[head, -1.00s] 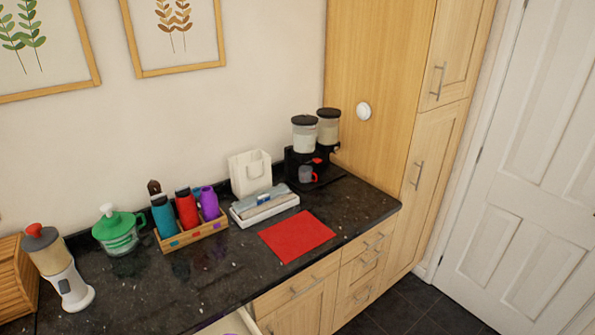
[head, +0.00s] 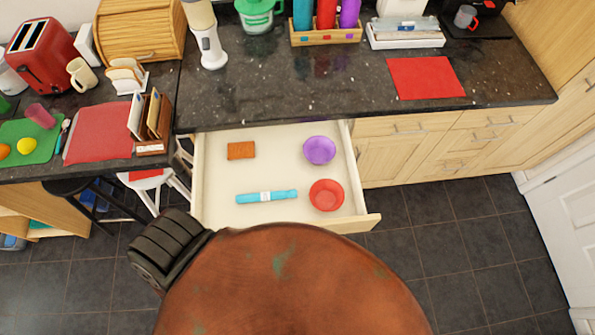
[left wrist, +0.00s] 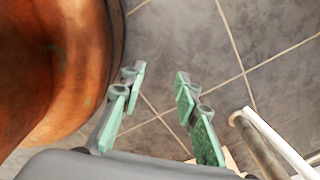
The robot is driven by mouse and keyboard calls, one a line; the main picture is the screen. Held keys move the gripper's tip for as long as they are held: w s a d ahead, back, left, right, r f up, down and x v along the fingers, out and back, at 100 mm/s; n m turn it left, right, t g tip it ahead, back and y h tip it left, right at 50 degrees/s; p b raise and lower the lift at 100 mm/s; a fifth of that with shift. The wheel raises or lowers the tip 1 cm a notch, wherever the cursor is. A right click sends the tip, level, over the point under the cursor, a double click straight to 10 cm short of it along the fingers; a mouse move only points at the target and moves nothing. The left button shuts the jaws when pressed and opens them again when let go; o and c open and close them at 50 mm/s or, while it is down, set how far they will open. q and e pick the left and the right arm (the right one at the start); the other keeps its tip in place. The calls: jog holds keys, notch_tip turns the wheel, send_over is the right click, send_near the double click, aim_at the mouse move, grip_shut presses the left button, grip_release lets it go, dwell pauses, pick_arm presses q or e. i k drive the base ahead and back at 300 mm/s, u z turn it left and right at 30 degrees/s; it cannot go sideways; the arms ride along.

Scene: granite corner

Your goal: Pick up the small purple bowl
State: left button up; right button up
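The small purple bowl (head: 319,150) sits in the open drawer (head: 222,207) under the dark counter, at the drawer's back right in the head view. My left gripper (left wrist: 160,105) shows in the left wrist view with its green-padded fingers apart and nothing between them. It is over the tiled floor, beside my rust-coloured body. The bowl is not in the left wrist view. Neither gripper shows in the head view.
The drawer also holds a red bowl (head: 326,195) in front of the purple one, a blue packet (head: 266,196) and a brown sponge-like block (head: 241,150). A stool (head: 150,181) stands left of the drawer. The floor (head: 470,240) on the right is clear.

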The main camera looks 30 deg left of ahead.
aim_at(319, 150)
jog(key=z, duration=0.55)
jog(key=k, duration=0.9)
jog(key=u, duration=0.9)
